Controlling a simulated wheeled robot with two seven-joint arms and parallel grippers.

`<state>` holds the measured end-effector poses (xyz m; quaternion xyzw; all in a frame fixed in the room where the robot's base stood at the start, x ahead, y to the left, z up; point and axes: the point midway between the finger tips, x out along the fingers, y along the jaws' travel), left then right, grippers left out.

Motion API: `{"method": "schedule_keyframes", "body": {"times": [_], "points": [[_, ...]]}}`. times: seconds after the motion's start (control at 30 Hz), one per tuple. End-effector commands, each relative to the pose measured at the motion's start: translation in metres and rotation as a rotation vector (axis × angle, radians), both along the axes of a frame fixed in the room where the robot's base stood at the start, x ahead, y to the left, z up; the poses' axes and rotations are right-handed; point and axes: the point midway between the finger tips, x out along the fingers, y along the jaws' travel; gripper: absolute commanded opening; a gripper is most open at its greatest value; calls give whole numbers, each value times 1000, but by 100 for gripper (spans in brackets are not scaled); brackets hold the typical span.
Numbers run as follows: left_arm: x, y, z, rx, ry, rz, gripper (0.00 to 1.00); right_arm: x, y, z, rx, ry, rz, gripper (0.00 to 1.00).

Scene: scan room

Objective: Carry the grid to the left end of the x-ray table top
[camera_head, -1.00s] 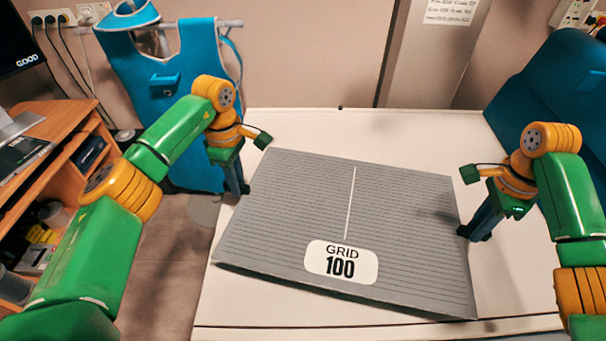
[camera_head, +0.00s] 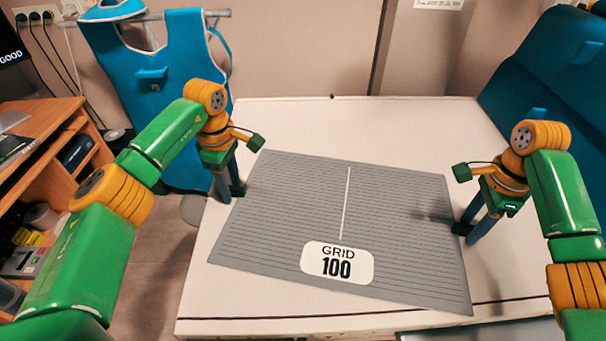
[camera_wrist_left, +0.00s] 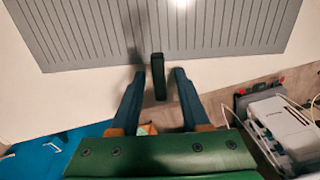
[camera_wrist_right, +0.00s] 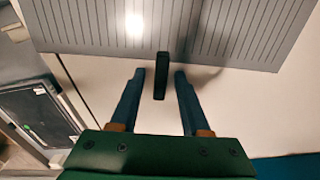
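The grid (camera_head: 300,210) is a grey ribbed plate with a white label reading "GRID 100". It appears to lie flat on the white x-ray table top (camera_head: 420,120), with its left side close to the table's left edge. A black handle at the grid's left edge (camera_wrist_left: 158,76) stands between the spread fingers of my left gripper (camera_head: 230,192), with gaps on both sides. My right gripper (camera_head: 470,230) is likewise open around a black handle (camera_wrist_right: 161,76) at the grid's right edge. Both grippers are apart from the handles.
A blue apron (camera_head: 165,90) hangs behind the table's left end. A wooden desk (camera_head: 50,150) with equipment stands at the left. A dark blue padded object (camera_head: 550,85) is at the back right. The table behind the grid is clear.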

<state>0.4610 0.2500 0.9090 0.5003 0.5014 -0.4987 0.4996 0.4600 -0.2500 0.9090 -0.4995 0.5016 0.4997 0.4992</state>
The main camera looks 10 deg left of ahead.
Motion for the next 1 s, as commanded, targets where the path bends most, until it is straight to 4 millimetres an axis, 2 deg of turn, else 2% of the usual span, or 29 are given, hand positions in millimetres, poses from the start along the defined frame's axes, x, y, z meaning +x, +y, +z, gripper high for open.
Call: {"method": "schedule_keyframes", "body": {"times": [0.27,0.33,0.43,0.6,0.7,0.9,1.0], "points": [[0,-1,2,-1,-1,-1,50,0,1,1,2,-1,1,50],[1,-1,7,-2,-2,-1,50,0,1,1,2,-1,1,50],[1,-1,29,-2,-5,-1,50,0,1,2,2,-1,1,50],[0,-1,80,-2,-6,0,50,0,1,1,2,-1,2,50],[0,-1,103,-2,-5,1,50,0,1,1,2,-1,2,50],[-1,-1,121,-2,-1,0,50,0,1,4,2,-2,2,50],[-1,0,122,-2,-1,-1,50,1,1,20,3,-5,1,50]]}}
